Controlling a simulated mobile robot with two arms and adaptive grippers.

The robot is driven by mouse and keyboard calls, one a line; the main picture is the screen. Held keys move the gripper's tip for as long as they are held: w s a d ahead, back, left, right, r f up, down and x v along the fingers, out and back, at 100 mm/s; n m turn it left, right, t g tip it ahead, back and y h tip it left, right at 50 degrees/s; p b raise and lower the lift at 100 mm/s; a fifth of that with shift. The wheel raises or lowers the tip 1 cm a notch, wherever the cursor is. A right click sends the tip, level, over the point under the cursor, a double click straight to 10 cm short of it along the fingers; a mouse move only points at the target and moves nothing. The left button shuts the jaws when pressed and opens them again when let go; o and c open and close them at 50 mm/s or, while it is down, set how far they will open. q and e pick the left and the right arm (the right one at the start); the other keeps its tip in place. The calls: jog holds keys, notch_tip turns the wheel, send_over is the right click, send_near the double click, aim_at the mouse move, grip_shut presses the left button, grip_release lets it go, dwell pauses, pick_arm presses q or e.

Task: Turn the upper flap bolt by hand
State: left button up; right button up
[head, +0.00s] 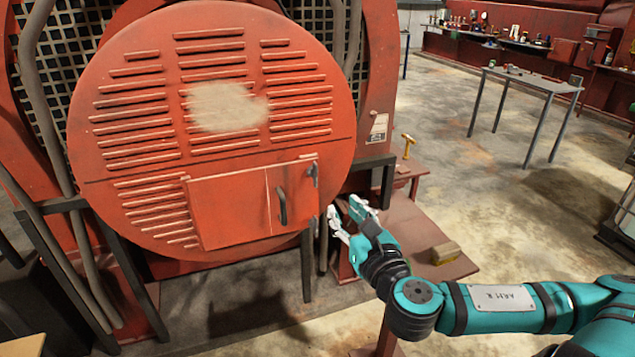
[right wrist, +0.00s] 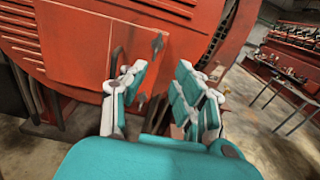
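The flap (head: 232,205) is a red rectangular door low on the round louvred cover, with a dark curved handle (head: 283,206). The upper flap bolt (head: 313,171) is a small dark fitting at the flap's upper right corner. In the right wrist view the upper bolt (right wrist: 158,44) shows beyond and above the fingertips. A lower fitting (right wrist: 142,101) shows between the fingers there. My right gripper (head: 346,211) is open, right of the flap and below the upper bolt, apart from it. In the right wrist view its fingers (right wrist: 162,75) are spread with nothing held. My left gripper is not in view.
A red side table (head: 425,222) with a yellowish block (head: 445,252) stands under my right arm. A yellow-headed hammer (head: 408,145) is behind it. Black frame bars (head: 307,265) stand below the cover. Open floor lies to the right, with a grey table (head: 530,78) farther back.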

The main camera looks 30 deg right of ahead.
aim_at(316, 175)
jog(key=x, duration=1.4)
jog(key=shift+w+a+r, duration=0.15)
jog(key=shift+w+a, duration=0.1)
jog(key=shift+w+d, duration=0.15)
jog(key=shift+w, duration=0.4)
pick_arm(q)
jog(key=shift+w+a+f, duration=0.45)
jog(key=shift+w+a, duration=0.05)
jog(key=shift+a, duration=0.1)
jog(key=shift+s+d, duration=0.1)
pick_arm(e)
grip_shut()
